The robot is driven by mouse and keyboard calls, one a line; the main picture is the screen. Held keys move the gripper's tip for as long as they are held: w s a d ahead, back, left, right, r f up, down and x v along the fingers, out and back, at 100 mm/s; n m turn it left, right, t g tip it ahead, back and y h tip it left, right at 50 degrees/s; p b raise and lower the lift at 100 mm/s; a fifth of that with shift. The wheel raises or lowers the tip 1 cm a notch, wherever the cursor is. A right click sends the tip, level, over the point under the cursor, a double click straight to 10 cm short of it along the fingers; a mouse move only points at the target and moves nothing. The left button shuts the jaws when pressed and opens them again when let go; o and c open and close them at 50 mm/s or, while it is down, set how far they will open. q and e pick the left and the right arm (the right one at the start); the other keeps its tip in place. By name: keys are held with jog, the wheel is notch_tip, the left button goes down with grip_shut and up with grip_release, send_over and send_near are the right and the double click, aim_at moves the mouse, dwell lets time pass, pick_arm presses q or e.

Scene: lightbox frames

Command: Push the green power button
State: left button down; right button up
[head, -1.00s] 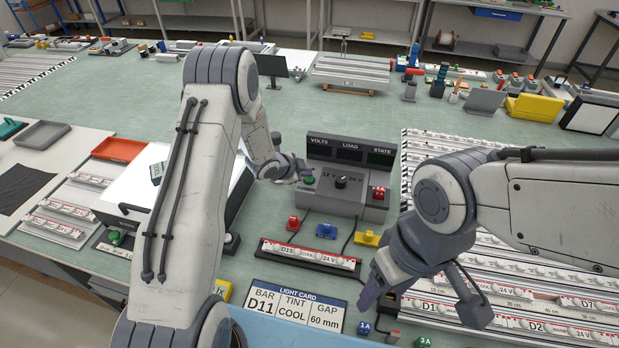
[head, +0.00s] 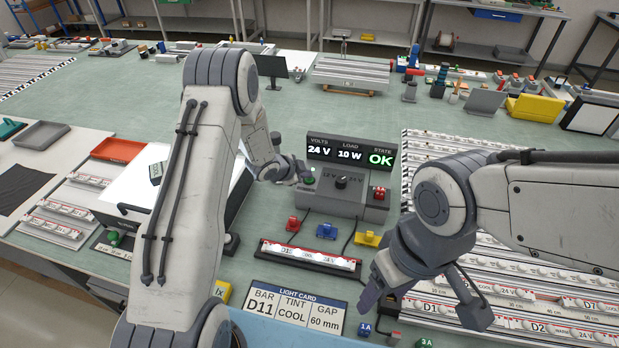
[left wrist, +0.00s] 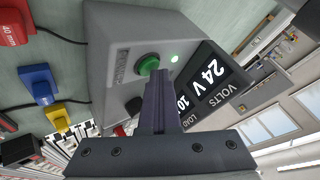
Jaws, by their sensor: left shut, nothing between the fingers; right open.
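The green power button (head: 309,181) is on the left of the front panel of a grey power supply (head: 340,204). It also shows in the left wrist view (left wrist: 148,64), with a small lit light beside it. The supply's display (head: 349,152) is lit and reads 24 V, 10 W and OK. My left gripper (head: 303,176) is shut and empty, with its tips at the green button; in the left wrist view the closed fingers (left wrist: 157,76) overlap the button's lower edge. I cannot tell whether they touch it. My right gripper (head: 418,305) is open and empty, at the front right, away from the supply.
Red (head: 292,223), blue (head: 326,231) and yellow (head: 366,239) connectors lie in front of the supply. The D15 light bar (head: 310,256) and the light card (head: 293,306) lie nearer. Racks of bars fill the right side.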

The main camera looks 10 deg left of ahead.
aim_at(306, 180)
pick_arm(q)
jog(key=shift+r, duration=0.35)
notch_tip(306, 180, up, 6)
jog(key=p, duration=0.5)
dwell(0.4)
